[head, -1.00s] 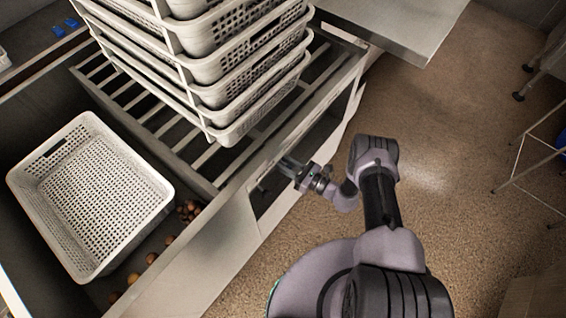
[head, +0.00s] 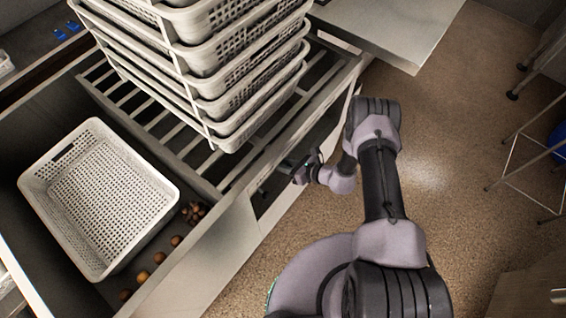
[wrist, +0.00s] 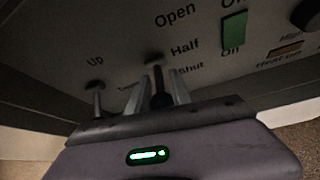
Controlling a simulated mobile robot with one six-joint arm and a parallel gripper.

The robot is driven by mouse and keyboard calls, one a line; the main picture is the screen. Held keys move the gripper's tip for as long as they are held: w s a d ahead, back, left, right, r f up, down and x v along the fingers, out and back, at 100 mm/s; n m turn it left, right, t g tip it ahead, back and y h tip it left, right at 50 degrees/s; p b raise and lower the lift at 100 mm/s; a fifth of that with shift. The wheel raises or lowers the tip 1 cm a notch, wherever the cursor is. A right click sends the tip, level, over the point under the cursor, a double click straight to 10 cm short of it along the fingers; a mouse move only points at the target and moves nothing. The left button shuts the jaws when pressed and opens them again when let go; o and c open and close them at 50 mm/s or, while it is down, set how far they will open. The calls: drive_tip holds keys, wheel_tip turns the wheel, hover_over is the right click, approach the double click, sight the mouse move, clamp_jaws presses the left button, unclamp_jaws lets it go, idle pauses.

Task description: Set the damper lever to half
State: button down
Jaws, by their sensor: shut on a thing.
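In the wrist view the damper lever (wrist: 159,88) is a dark handle on a grey panel labelled Open, Half and Shut. The fingers of my gripper (wrist: 161,88) stand on either side of it and are shut on it. The lever's end is around the Half and Shut labels; I cannot tell exactly which mark it points at. In the head view my gripper (head: 288,167) reaches into the opening in the side of the counter, and the lever is hidden there.
A green On/Off switch (wrist: 234,32) and a dark knob (wrist: 306,14) are to the lever's right. A smaller lever (wrist: 96,90) marked Up is to its left. Stacked white baskets (head: 215,85) stand on the slatted rack above. A white basket (head: 150,210) sits in the trough.

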drive_tip(key=shift+s, duration=0.1)
idle(0.3)
drive_tip(key=c, duration=1.2)
unclamp_jaws()
drive_tip(key=shift+c, duration=0.2)
drive_tip(key=shift+r, duration=0.1)
drive_tip(key=p+v, duration=0.4)
drive_tip(key=v, duration=1.3)
drive_tip(key=shift+p, duration=0.3)
drive_tip(key=shift+r, duration=0.1)
